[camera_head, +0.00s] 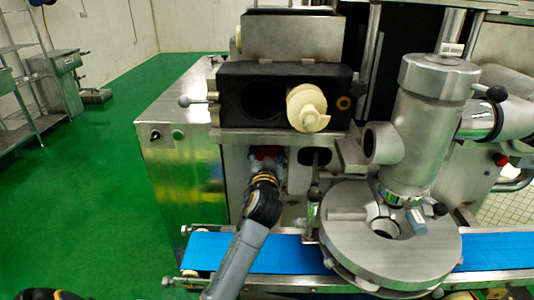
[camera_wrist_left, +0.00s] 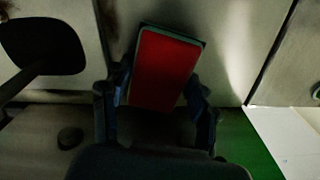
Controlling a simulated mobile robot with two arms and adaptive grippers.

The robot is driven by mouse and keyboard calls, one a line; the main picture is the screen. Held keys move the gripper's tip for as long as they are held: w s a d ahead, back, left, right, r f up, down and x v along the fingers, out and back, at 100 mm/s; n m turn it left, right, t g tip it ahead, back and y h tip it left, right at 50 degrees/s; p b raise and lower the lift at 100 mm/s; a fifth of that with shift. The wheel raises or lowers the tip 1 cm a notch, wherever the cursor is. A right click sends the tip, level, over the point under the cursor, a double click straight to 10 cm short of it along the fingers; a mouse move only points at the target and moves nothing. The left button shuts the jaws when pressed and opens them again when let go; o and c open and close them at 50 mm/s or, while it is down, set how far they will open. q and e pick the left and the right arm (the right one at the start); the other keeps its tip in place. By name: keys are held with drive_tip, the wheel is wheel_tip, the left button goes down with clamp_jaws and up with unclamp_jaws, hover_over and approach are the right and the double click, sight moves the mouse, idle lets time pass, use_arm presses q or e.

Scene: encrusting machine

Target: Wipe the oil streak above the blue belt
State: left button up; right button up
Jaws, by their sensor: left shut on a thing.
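My left gripper (camera_head: 266,172) reaches into the recess in the machine front, above the blue belt (camera_head: 225,252). It is shut on a red pad with a dark green edge, plain in the left wrist view (camera_wrist_left: 163,70) between the two fingers of the gripper (camera_wrist_left: 157,88). In the head view only a small red part of the pad (camera_head: 268,152) shows, close to the metal panel. I cannot tell whether the pad touches the panel.
A cream nozzle (camera_head: 308,108) juts out above the recess. A round metal turntable (camera_head: 390,250) and an upright steel cylinder (camera_head: 425,120) stand close on the right. A steel cabinet (camera_head: 185,165) is on the left, with open green floor (camera_head: 100,190) beyond it.

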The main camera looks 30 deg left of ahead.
sight(279, 150)
use_arm(q)
drive_tip(key=shift+w+d+b, duration=0.25)
drive_tip(key=shift+w+d, duration=0.1)
drive_tip(key=shift+d, duration=0.2)
drive_tip(key=shift+w+d+b, duration=0.2)
drive_tip(key=shift+w+d, duration=0.1)
drive_tip(key=shift+d, duration=0.2)
drive_tip(key=shift+d+r, duration=0.15)
drive_tip(key=shift+d, duration=0.15)
drive_tip(key=shift+c, duration=0.3)
drive_tip(key=shift+s+a+p, duration=0.15)
drive_tip(key=shift+a+p, duration=0.2)
drive_tip(key=shift+p, duration=0.05)
drive_tip(key=shift+c, duration=1.4)
drive_tip(key=shift+s+a+p, duration=0.3)
drive_tip(key=shift+a+p, duration=0.15)
drive_tip(key=shift+a, duration=0.2)
drive_tip(key=shift+s+a, duration=0.25)
drive_tip(key=shift+a, duration=0.2)
drive_tip(key=shift+f+p+v, duration=0.2)
drive_tip(key=shift+p+v, duration=0.2)
drive_tip(key=shift+v, duration=1.95)
drive_tip(key=shift+s+d, duration=0.35)
drive_tip(key=shift+s, duration=0.25)
